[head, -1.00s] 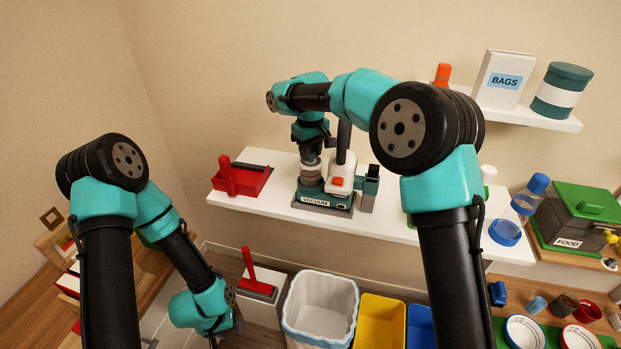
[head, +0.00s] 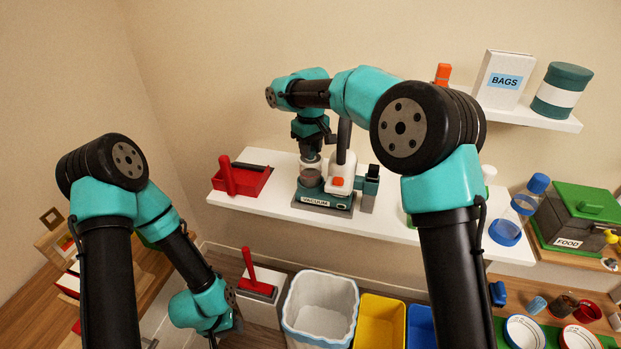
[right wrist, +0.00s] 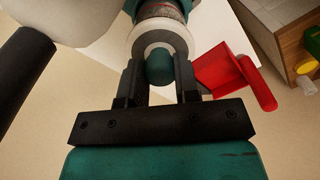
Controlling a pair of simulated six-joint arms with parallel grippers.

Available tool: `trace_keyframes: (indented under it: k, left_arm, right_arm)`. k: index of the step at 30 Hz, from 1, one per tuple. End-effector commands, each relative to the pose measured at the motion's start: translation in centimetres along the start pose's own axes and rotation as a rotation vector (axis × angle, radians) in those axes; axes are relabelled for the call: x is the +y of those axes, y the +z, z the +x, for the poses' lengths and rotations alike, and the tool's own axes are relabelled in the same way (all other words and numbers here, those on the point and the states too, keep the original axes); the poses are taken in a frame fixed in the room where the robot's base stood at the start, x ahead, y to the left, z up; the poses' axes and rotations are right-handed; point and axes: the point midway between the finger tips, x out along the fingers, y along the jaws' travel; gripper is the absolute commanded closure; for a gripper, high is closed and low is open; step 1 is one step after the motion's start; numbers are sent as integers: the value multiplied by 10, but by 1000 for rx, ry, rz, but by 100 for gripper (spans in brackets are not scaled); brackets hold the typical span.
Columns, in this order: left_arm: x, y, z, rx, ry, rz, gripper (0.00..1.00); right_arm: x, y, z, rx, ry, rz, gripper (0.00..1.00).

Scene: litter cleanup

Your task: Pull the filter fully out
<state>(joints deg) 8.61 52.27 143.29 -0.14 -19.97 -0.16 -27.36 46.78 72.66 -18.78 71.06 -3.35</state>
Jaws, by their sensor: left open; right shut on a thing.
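The vacuum (head: 322,200) stands on the white shelf, with a teal base and a white body. Its filter (head: 311,170), grey with a white top ring, stands upright over the left of the base. My right gripper (head: 311,154) comes down on it from above. In the right wrist view my right gripper (right wrist: 159,75) is shut on the filter's round teal knob (right wrist: 159,66), inside the white ring (right wrist: 158,38). I cannot tell how much of the filter is still inside the base. My left gripper (head: 212,342) is open at the bottom edge, mostly cut off.
A red dustpan (head: 240,180) lies left of the vacuum on the white shelf (head: 390,222). A white bin (head: 320,301) and a yellow bin (head: 379,318) stand below. A bag box (head: 503,80) is on the upper shelf. Air above the vacuum's left is free around my arm.

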Motion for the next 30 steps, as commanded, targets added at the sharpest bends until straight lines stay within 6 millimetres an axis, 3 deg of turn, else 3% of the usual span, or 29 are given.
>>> trace_keyframes:
  k: [10, 30]
  left_arm:
    - [0, 0, 0, 0, 0, 0, 57]
    - [0, 0, 0, 0, 0, 0, 57]
  right_arm:
    - [0, 0, -4, 1, 0, 0, 100]
    - [0, 0, -34, 2, 1, 0, 100]
